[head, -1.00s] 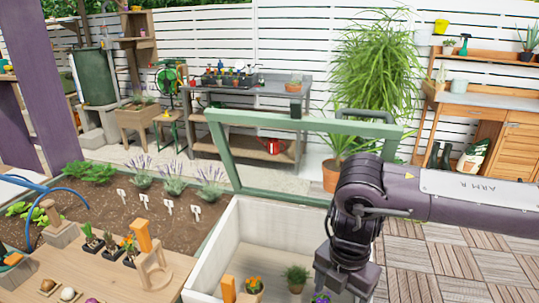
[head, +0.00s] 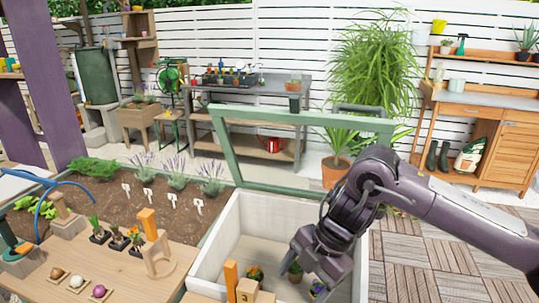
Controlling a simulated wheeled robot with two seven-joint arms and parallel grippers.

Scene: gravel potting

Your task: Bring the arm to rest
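My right arm reaches in from the right. Its gripper (head: 312,262) points down over the right part of the white-walled cold frame (head: 262,212). Its fingers are dark and turned away, so I cannot tell whether they are open or hold anything. Beneath and beside it in the frame are a small green plant (head: 295,272) and a purple-flowered plant (head: 318,287), both partly hidden by the gripper. An orange-flowered plant (head: 255,273) stands in the frame to the left. My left gripper is not in view.
The frame's green lid (head: 231,156) stands propped open behind the box. A wooden table (head: 112,265) at the left holds small potted plants, bulbs and wooden blocks. A soil bed (head: 115,205) lies behind it. Paved floor (head: 440,255) is open at the right.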

